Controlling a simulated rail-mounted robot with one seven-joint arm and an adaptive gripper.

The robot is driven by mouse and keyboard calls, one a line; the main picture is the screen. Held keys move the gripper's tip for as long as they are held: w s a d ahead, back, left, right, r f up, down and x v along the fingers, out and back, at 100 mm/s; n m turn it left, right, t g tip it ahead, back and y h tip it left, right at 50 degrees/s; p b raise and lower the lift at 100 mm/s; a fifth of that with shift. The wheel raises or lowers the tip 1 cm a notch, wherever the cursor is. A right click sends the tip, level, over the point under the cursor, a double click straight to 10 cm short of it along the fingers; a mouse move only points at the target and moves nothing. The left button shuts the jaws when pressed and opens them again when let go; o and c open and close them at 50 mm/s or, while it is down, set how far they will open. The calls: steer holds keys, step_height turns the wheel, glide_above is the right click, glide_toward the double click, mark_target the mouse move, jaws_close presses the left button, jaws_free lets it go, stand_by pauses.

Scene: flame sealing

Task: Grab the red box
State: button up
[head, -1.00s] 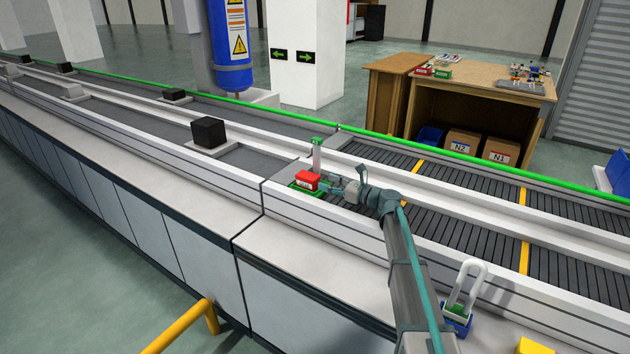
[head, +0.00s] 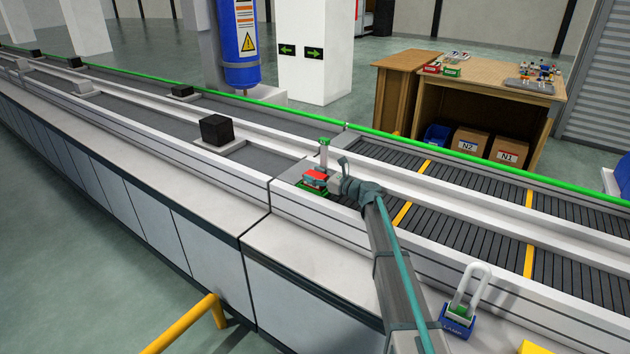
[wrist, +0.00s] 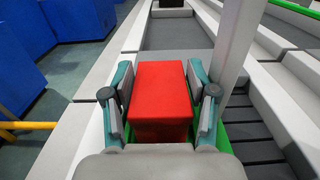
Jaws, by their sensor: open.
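The red box (head: 315,178) sits on a green base (head: 311,190) at the near edge of the conveyor in the head view, beside a thin upright post with a green top. In the wrist view the red box (wrist: 160,92) lies between the two fingers of my gripper (wrist: 160,100), with a finger on each side. The fingers are open, with narrow gaps to the box. Part of the green base (wrist: 222,138) shows at the right below the box. In the head view my gripper (head: 324,181) is at the box and partly covers it.
The post (wrist: 237,45) stands close to the right finger. A black cube (head: 215,130) sits farther left along the conveyor. A blue lamp holder (head: 458,319) stands on the near ledge at the right. A wooden workbench (head: 490,85) is behind.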

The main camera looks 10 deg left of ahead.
steer(key=c, duration=1)
steer(key=shift+r, duration=0.1)
